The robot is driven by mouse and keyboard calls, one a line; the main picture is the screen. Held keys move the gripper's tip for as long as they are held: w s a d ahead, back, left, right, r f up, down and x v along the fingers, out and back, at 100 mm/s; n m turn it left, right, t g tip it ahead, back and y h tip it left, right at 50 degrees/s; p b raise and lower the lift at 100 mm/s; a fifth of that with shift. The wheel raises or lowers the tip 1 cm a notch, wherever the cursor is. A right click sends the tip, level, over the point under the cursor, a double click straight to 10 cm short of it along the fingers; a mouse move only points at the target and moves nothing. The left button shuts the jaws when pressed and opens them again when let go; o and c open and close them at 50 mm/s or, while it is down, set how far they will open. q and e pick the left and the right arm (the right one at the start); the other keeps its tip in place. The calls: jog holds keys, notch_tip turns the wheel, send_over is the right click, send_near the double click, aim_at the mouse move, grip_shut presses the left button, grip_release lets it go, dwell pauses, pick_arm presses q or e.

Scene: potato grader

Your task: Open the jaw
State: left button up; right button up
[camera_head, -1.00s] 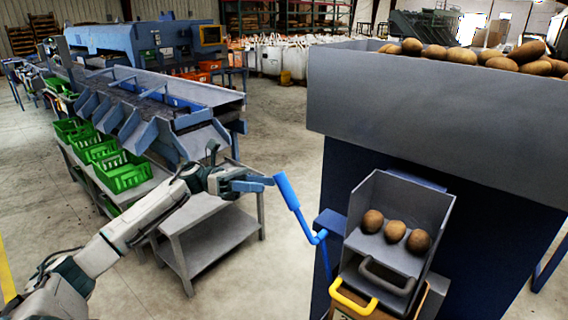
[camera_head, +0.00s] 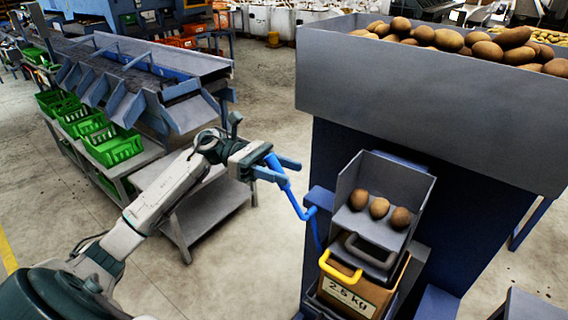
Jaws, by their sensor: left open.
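My left gripper (camera_head: 277,169) comes in from the left and is open at the blue lever (camera_head: 290,190) on the side of the dark blue hopper stand. The lever's upper end lies between or just behind the fingers; I cannot tell if they touch it. The lever's lower part bends toward the stand. A grey chute tray (camera_head: 402,184) beside it holds three potatoes (camera_head: 379,208). Below it are a dark grey handle (camera_head: 370,252) and a yellow handle (camera_head: 340,268) above a box marked 2.5 kg (camera_head: 347,298). My right gripper is not in view.
A large grey hopper (camera_head: 420,110) full of potatoes stands at right above the chute. A grey grading machine (camera_head: 130,85) with green crates (camera_head: 112,146) and a low metal table (camera_head: 205,215) stand at left. Concrete floor (camera_head: 240,275) is clear between.

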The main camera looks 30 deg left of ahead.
pick_arm(q)
jog(key=shift+d, duration=0.15)
grip_shut()
